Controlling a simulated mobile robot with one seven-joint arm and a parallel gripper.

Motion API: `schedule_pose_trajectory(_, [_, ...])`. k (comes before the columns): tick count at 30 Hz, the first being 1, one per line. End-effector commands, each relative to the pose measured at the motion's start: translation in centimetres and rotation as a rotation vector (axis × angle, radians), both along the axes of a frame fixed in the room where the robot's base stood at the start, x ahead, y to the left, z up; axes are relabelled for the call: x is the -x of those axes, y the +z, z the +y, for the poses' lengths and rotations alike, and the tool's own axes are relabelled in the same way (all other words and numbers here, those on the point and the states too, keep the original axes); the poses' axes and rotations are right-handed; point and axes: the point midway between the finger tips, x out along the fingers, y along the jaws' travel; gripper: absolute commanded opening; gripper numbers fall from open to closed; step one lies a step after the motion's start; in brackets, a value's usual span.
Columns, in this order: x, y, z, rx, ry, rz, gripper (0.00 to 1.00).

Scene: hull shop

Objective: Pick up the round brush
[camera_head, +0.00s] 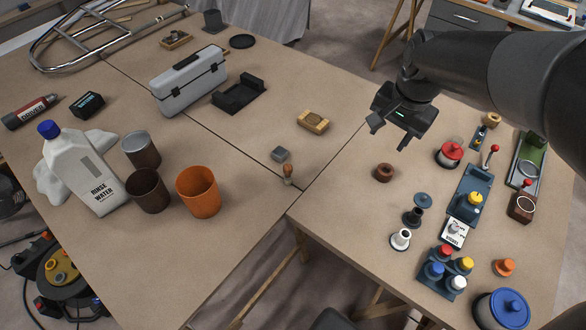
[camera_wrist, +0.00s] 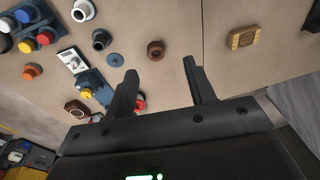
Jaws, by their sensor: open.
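A small upright thing with a wooden handle and a darker lower end (camera_head: 288,175), which looks like the round brush, stands near the table's front edge by the seam in the head view. My gripper (camera_head: 390,135) is open and empty above the table, to the right of and apart from the brush. In the wrist view my gripper's two fingers (camera_wrist: 161,68) are spread, with nothing between them.
A wooden block (camera_head: 312,122) lies behind the brush, and it also shows in the wrist view (camera_wrist: 243,37). An orange cup (camera_head: 199,192) stands to the left. A brown ring (camera_head: 384,172) and several knobs and switches crowd the right side. A grey toolbox (camera_head: 190,82) stands farther back.

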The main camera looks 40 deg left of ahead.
Motion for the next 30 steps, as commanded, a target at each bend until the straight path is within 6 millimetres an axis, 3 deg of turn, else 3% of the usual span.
schedule_pose_trajectory(1, [0.2,-1.3,2.5,0.012,0.011,0.020,0.50])
schedule_pose_trajectory(9, [3.0,-8.1,14.1,0.076,0.017,0.092,0.50])
schedule_pose_trajectory(15, [5.9,-12.3,19.7,0.117,0.016,0.114,0.50])
schedule_pose_trajectory(20, [7.1,-13.9,21.3,0.132,0.014,0.119,0.50])
schedule_pose_trajectory(30, [7.2,-18.7,21.4,0.134,0.013,0.120,0.50])
